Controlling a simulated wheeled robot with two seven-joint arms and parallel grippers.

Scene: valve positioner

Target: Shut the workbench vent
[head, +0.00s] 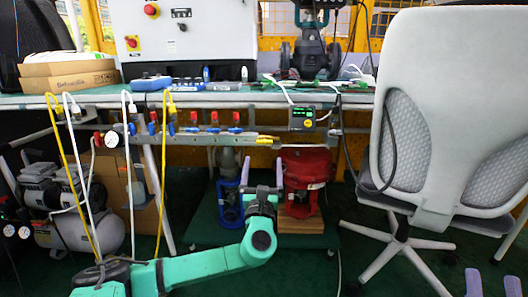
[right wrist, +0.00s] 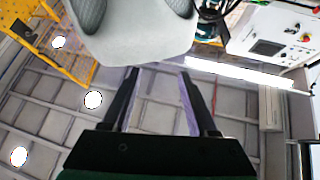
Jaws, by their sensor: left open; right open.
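A metal rail of small valves (head: 200,137) runs along the workbench's front edge, with several red and blue handles. My right gripper (head: 493,283) is open at the bottom right corner, far from the valves. In the right wrist view, its fingers (right wrist: 158,85) are apart with nothing between them.
The green-topped workbench (head: 130,99) carries a white control box (head: 190,40) and cardboard boxes (head: 70,75). Yellow and white hoses hang at the left, near a pressure gauge (head: 111,139). A red valve unit (head: 305,175) stands below. A grey chair (head: 432,100) blocks the right side.

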